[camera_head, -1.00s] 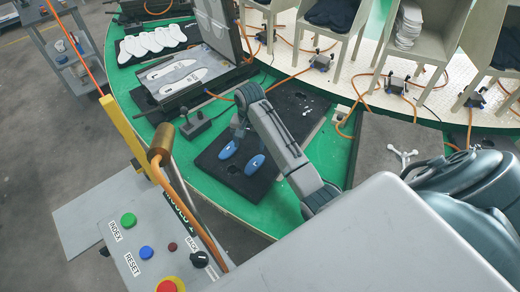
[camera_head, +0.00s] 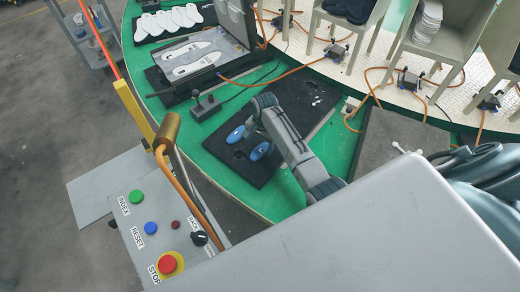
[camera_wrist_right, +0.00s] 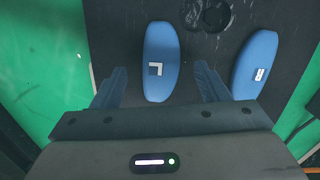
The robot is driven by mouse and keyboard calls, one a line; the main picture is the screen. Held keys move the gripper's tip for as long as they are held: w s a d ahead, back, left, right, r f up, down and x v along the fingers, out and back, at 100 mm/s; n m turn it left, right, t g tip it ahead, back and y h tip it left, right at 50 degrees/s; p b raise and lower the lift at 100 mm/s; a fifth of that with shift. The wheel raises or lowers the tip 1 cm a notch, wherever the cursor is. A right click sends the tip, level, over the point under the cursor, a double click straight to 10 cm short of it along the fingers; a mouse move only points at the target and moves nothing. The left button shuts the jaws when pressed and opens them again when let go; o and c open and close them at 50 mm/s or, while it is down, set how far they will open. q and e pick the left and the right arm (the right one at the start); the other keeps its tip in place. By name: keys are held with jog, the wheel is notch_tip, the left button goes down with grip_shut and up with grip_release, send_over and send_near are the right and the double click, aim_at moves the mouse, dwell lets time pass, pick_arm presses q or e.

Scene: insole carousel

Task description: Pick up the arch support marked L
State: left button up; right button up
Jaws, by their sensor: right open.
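Two blue oval arch supports lie on a black pad (camera_head: 228,161). The one with a white L-shaped mark (camera_wrist_right: 157,70) sits between the open fingers of my right gripper (camera_wrist_right: 160,88) in the right wrist view. The fingers are on either side of its lower part and apart from it. The other blue support (camera_wrist_right: 254,64), with a different white mark, lies to the right, outside the fingers. In the head view the two supports show as a left one (camera_head: 236,134) and a right one (camera_head: 260,151), with my right gripper (camera_head: 251,127) just above them. My left gripper does not show.
The pad lies on a green table (camera_head: 205,135). A joystick box (camera_head: 205,108) and an open mould (camera_head: 192,57) stand behind it to the left. A control panel (camera_head: 165,225) with buttons and a brass-topped post (camera_head: 168,130) are at the front left.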

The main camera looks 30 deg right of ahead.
jog(key=shift+f, duration=0.85)
jog(key=shift+s+f, duration=0.1)
jog(key=c, duration=1)
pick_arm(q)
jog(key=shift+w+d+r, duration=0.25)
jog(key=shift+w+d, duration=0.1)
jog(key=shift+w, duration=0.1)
pick_arm(e)
jog(key=shift+c, duration=0.4)
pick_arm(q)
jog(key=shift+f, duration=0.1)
